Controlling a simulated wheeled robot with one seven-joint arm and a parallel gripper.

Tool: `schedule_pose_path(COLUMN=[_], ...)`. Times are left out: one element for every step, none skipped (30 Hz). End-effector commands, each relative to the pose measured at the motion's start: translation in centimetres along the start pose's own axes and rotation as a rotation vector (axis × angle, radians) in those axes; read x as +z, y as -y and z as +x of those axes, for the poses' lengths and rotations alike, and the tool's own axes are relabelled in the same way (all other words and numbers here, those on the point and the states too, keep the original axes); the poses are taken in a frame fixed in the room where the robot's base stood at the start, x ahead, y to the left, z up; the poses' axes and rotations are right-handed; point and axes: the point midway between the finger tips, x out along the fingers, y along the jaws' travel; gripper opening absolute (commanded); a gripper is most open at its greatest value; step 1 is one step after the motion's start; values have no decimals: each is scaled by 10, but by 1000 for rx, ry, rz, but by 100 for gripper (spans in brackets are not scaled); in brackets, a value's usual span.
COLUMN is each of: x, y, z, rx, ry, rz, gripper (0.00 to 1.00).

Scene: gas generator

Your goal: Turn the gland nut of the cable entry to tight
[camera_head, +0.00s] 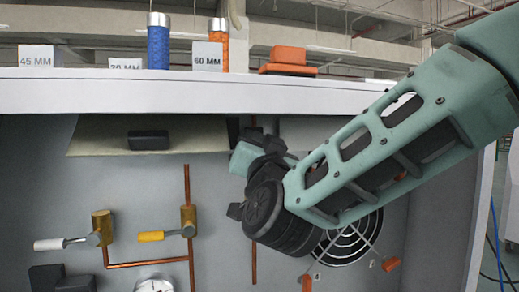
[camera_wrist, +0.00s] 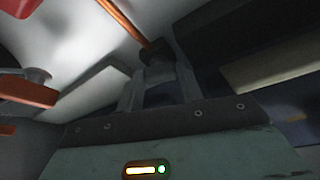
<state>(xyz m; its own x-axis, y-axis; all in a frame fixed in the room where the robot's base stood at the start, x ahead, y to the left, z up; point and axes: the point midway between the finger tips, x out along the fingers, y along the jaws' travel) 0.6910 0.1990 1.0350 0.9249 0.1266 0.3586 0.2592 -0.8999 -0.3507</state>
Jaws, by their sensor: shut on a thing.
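The gland nut (camera_wrist: 157,54) shows in the wrist view as a dark, ridged piece with an orange-brown cable (camera_wrist: 124,20) running from it to the upper left. My gripper (camera_wrist: 158,76) has one finger on each side of it and is shut on it. In the head view my gripper (camera_head: 243,157) is up under the cabinet's top, largely hidden behind my own wrist. The nut cannot be made out there. How far the nut is turned cannot be told.
Left of my arm are brass valves with a white handle (camera_head: 49,244) and a yellow handle (camera_head: 151,236), on copper pipes. A fan grille (camera_head: 345,243) is below my arm. A shelf (camera_head: 100,90) above carries labelled cylinders and orange blocks (camera_head: 288,60).

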Motion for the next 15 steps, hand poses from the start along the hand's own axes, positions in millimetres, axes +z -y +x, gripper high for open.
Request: schedule_pose_path(x=[1,1,1,0,0,0,0,0,0,0,0,0,0,0,0], y=[0,0,0,0,0,0,0,0,0,0,0,0,0,0,0], z=[0,0,0,0,0,0,0,0,0,0,0,0,0,0,0], rx=[3,4,5,6,6,7,7,7,7,7,7,7,7,7,6], ry=[1,1,1,1,1,2,2,2,2,2,2,2,2,2,2], rz=[6,9,12,13,14,15,15,15,15,14,14,14,14,14,13], gripper=[14,14,14,14,14,14,14,14,14,14,14,14,14,14,42])
